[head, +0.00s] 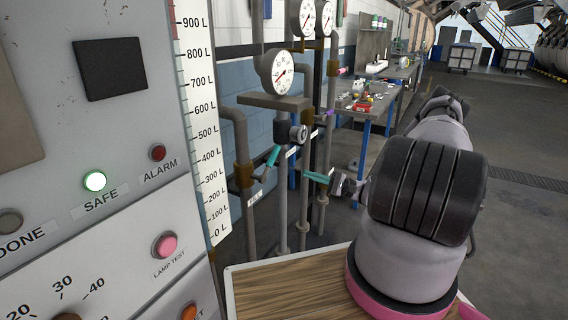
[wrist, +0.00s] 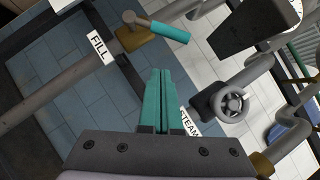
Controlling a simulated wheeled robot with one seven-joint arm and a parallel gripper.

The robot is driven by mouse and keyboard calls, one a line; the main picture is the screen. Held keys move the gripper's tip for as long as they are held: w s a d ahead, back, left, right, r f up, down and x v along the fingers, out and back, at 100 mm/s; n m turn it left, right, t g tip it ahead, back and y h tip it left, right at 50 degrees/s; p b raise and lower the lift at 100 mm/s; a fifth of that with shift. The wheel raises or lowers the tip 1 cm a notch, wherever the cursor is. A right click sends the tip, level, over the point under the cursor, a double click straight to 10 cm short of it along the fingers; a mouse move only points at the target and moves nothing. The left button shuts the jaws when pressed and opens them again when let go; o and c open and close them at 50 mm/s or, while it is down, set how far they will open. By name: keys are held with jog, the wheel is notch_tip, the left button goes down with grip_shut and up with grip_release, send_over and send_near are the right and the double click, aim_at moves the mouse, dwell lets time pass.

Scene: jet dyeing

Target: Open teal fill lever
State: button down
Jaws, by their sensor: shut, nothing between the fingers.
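The teal fill lever (head: 273,156) sticks up at a slant from a brass valve (head: 244,175) on a grey pipe. In the wrist view the lever (wrist: 170,32) lies near the top, joined to the brass valve body (wrist: 137,40), with a FILL label (wrist: 100,47) to the left. My gripper (head: 305,174) is to the right of the lever in the head view, apart from it. Its teal fingers (wrist: 159,72) are shut and empty, pointing towards the valve, with a visible gap between their tips and the lever.
A handwheel valve (wrist: 231,102) and a STEAM label (wrist: 190,122) are right of my fingers. Gauges (head: 277,72) and upright pipes stand around the lever. A control panel (head: 100,130) fills the left. A wooden top (head: 290,285) lies below, and a workbench (head: 365,100) stands behind.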

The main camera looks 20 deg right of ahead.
aim_at(271, 162)
jog(key=w+a+r+m+t, duration=0.1)
jog(key=a+r+m, duration=0.3)
jog(key=a, duration=0.5)
jog(key=shift+w+a+r+t, duration=0.15)
jog(key=shift+w+r+t, duration=0.25)
jog(key=shift+r+t, duration=0.35)
jog(key=shift+r+n+g, duration=0.2)
jog(key=shift+n+g, duration=0.15)
jog(key=shift+n, duration=0.15)
